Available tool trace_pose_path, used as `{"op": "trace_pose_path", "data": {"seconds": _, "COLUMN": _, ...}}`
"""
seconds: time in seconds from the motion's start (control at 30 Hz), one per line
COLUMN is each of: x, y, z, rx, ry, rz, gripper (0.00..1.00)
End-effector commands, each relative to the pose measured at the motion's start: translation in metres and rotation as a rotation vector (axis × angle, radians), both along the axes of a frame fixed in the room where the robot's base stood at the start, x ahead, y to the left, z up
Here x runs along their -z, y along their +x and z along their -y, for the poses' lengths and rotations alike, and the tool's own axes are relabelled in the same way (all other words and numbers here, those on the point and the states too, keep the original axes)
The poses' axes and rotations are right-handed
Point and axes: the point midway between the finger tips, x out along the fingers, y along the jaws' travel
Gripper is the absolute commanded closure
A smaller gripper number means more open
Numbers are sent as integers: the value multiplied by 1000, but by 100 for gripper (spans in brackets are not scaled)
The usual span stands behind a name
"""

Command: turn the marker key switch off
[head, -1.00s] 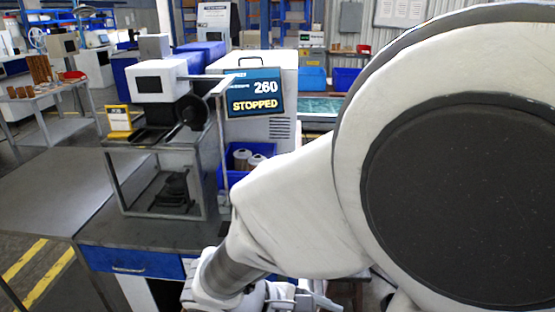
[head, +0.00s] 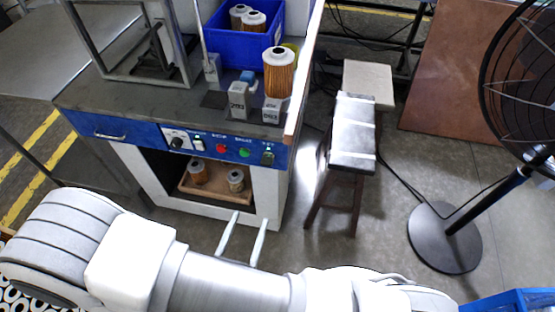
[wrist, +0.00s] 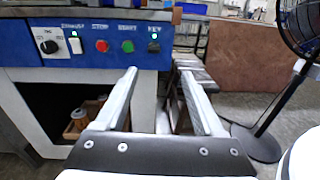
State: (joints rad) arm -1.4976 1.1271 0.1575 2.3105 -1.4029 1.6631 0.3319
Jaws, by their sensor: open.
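The marker key switch (head: 268,157) is at the right end of the blue control panel (head: 128,133) on the bench front. In the wrist view the key switch (wrist: 153,47) sits under a KEY label with a small green light above it. Which way it is turned is too small to tell. My gripper (head: 250,217) is open and empty, below and in front of the panel. In the wrist view my gripper (wrist: 158,72) has its two fingers apart, pointing toward the panel, with the key switch just above the gap between the tips.
Left of the key are a green button (wrist: 127,47), a red button (wrist: 101,46), a white rocker (wrist: 75,46) and a black knob (wrist: 48,46). A filter cartridge (head: 279,75) stands on the bench above. A stool (head: 352,145) and a fan (head: 445,236) stand to the right.

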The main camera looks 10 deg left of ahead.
Motion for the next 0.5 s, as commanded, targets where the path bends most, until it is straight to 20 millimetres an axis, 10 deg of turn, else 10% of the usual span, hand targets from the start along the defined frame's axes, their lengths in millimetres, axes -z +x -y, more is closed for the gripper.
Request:
{"op": "trace_pose_path", "data": {"seconds": 0.23, "x": 12, "y": 0, "z": -6, "rx": -64, "ry": -24, "rz": 3, "gripper": 30}}
{"op": "trace_pose_path", "data": {"seconds": 0.5, "x": 12, "y": 51, "z": -1, "rx": -56, "ry": -23, "rz": 4, "gripper": 30}}
